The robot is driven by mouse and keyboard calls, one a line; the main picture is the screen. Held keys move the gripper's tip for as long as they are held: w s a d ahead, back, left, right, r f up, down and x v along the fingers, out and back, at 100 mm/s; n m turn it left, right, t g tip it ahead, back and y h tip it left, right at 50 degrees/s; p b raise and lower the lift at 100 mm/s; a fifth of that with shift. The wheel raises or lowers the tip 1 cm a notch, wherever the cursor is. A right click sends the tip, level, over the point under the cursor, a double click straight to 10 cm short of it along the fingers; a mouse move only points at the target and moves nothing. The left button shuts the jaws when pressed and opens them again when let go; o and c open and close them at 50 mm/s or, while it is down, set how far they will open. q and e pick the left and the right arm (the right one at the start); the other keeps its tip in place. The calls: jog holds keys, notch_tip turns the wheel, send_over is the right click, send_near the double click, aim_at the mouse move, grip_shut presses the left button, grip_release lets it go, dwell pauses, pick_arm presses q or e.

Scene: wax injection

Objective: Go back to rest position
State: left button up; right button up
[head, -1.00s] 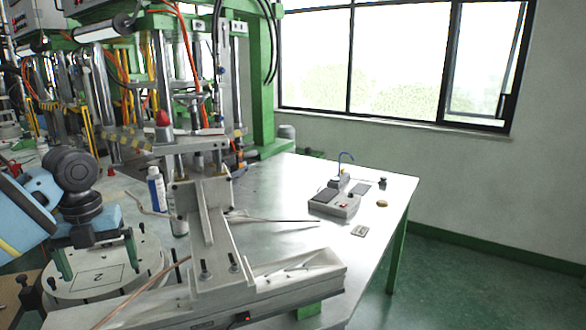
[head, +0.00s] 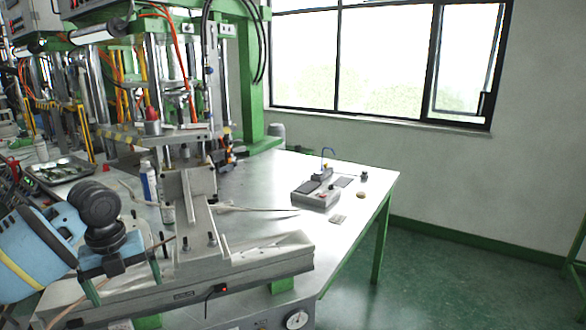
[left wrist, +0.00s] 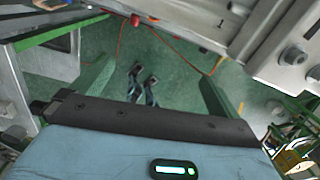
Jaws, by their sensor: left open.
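My left gripper (head: 124,284), on a blue arm with a black wrist joint, is at the lower left of the head view. Its two green fingers point down and are spread apart, with nothing seen between them. It is in front of the left end of the wax machine's grey base (head: 270,262). In the left wrist view the open green fingers (left wrist: 155,88) show above green floor, with no object held. My right gripper is not in view.
A metal table (head: 270,185) carries a grey scale-like device (head: 315,197) and small parts. A white-and-blue bottle (head: 148,182) stands by the machine column. A tray (head: 62,170) lies at the left. Green floor (head: 440,270) is open at the right.

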pick_arm(q)
jog(key=s+d+f+n+t+h, duration=0.1)
jog(key=s+d+f+n, duration=0.25)
jog(key=d+f, duration=0.4)
jog(key=s+d+f+n+t+h, duration=0.2)
jog(key=d+f+n, duration=0.25)
jog(key=f, duration=0.65)
jog(key=s+d+f+n+t+h, duration=0.15)
jog(key=d+f+n, duration=0.25)
jog(key=d+f, duration=0.4)
jog(key=s+a+f+n+t+y, duration=0.1)
jog(key=s+f+n+t, duration=0.1)
jog(key=s+f+n, duration=0.2)
jog(key=s+a+f+n+t+y, duration=0.1)
jog(key=s+f+n, duration=0.3)
jog(key=s+n, duration=0.7)
jog(key=s+a+t, duration=0.1)
jog(key=s, duration=0.8)
jog(key=shift+f+y, duration=0.3)
jog(key=shift+y, duration=0.05)
